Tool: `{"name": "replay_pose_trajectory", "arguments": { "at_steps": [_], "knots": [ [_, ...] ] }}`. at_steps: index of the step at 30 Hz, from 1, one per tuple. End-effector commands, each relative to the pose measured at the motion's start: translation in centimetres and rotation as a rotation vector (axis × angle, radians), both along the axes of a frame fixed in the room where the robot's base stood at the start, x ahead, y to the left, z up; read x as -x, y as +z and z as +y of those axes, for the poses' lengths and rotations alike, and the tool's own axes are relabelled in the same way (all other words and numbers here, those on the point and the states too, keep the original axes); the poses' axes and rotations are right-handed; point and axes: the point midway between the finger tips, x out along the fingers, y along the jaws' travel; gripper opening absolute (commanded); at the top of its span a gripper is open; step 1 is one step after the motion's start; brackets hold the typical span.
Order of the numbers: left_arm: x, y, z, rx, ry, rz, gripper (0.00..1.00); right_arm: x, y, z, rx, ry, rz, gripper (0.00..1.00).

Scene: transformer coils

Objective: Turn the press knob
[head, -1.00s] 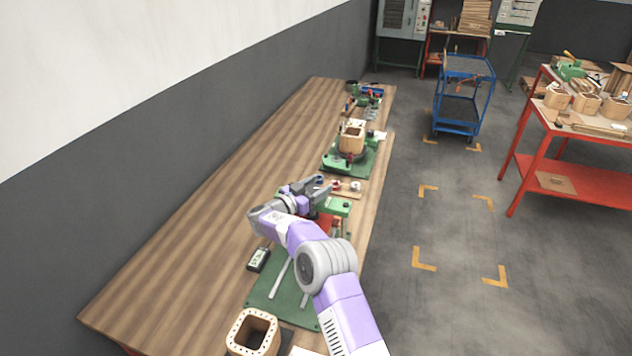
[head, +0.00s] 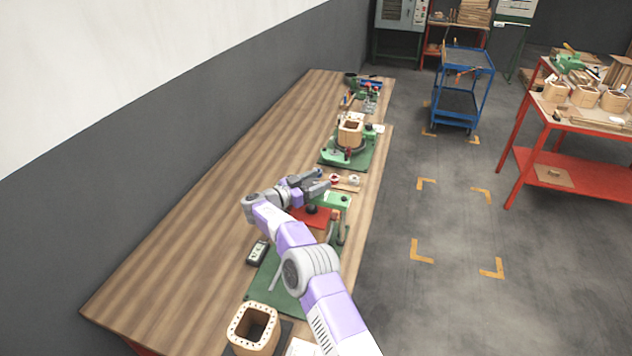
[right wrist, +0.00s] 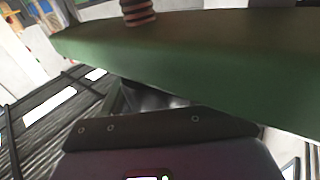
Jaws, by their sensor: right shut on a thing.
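The press is the green machine (head: 336,201) on the workbench, with a green base plate (head: 262,284) and a red part (head: 322,218) under my arm. My right gripper (head: 318,181) is at the top of the press, reached by my purple arm from the bottom right. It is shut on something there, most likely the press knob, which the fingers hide. In the right wrist view a green beam of the press (right wrist: 190,60) fills the space just ahead of the gripper, and the fingertips cannot be seen. My left gripper is not in view.
A dark handheld device (head: 257,252) lies left of the press. A wooden coil former (head: 254,330) stands at the near end; another (head: 350,132) stands on a green fixture behind. The bench (head: 190,225) is clear on the left. A blue cart (head: 462,90) stands on the floor.

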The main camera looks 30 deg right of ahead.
Motion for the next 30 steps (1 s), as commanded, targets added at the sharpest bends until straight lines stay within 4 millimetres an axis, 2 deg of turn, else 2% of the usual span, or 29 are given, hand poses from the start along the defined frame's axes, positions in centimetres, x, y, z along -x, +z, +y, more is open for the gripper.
{"name": "replay_pose_trajectory", "arguments": {
  "at_steps": [2,3,7,17,30],
  "knots": [
    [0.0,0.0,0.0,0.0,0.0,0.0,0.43,0.0,0.0,-0.1,0.002,-0.002,0.0,0.29],
    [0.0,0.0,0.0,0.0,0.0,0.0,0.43,0.0,0.0,-0.1,0.002,-0.002,0.0,0.61],
    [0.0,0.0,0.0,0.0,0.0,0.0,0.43,0.0,0.0,-0.1,0.002,-0.001,0.0,0.8],
    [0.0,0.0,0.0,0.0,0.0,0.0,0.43,0.0,0.0,0.4,0.001,0.001,0.001,0.8],
    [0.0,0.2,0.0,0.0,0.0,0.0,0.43,0.4,0.0,6.7,0.001,0.002,0.001,0.8]
  ]
}}
